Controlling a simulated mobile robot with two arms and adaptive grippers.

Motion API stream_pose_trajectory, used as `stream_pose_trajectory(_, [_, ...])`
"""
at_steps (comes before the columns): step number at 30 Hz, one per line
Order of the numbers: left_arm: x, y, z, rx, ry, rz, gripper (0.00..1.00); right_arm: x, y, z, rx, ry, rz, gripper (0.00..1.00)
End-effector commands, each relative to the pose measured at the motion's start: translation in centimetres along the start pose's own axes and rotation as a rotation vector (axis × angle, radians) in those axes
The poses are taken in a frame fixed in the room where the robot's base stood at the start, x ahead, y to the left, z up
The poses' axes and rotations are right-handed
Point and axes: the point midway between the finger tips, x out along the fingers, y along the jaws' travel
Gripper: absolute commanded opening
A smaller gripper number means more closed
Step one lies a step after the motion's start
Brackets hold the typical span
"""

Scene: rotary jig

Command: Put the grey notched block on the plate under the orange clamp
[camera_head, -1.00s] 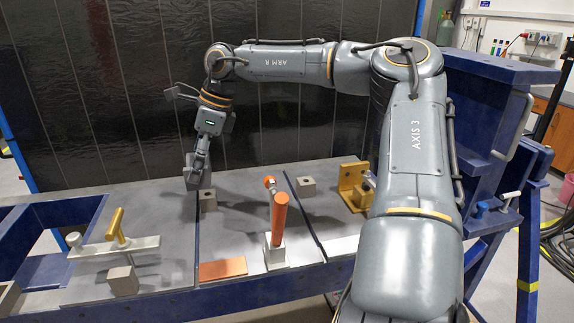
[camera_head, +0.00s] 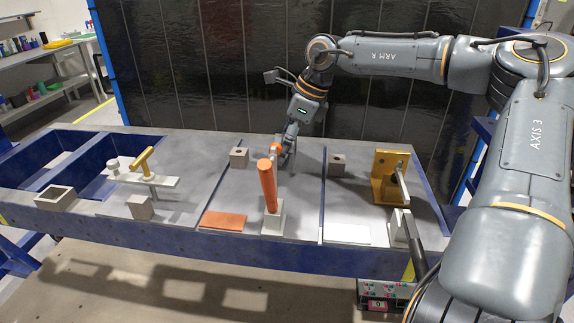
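The orange clamp (camera_head: 267,186) stands on a light base near the front of the table, its orange handle upright and leaning slightly. An orange plate (camera_head: 223,220) lies flat left of it. Small grey blocks with a dark opening sit behind, one left of the clamp (camera_head: 239,158) and one right of it (camera_head: 338,164); I cannot tell which is the notched one. My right gripper (camera_head: 288,155) is low over the table, between these blocks and behind the clamp. The clamp partly hides its fingers, so its opening and any held thing are unclear. My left gripper is out of view.
A gold bracket (camera_head: 388,175) stands at the right, behind a black-handled fixture (camera_head: 408,240) and a white plate (camera_head: 347,234). A gold-handled clamp (camera_head: 145,165), a grey block (camera_head: 141,207) and an open box (camera_head: 55,198) are at the left. Dark panels (camera_head: 220,70) stand behind.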

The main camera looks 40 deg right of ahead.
Motion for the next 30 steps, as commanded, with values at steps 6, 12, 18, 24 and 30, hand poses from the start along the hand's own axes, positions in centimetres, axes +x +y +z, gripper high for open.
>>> stream_pose_trajectory(6, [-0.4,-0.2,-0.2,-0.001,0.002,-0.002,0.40,1.7,0.0,-0.6,-0.001,-0.002,-0.001,0.25])
stream_pose_trajectory(12, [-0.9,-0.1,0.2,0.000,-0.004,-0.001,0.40,4.1,0.0,-1.7,0.000,0.000,0.002,0.25])
stream_pose_trajectory(18, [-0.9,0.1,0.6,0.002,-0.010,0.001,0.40,4.9,-0.1,-2.0,-0.002,-0.003,-0.003,0.25])
stream_pose_trajectory(24, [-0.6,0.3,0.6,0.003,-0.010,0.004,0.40,5.1,-0.1,-2.1,-0.002,-0.003,-0.003,0.25])
stream_pose_trajectory(30, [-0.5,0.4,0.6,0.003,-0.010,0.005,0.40,5.2,0.0,-2.2,-0.001,0.000,-0.001,0.98])
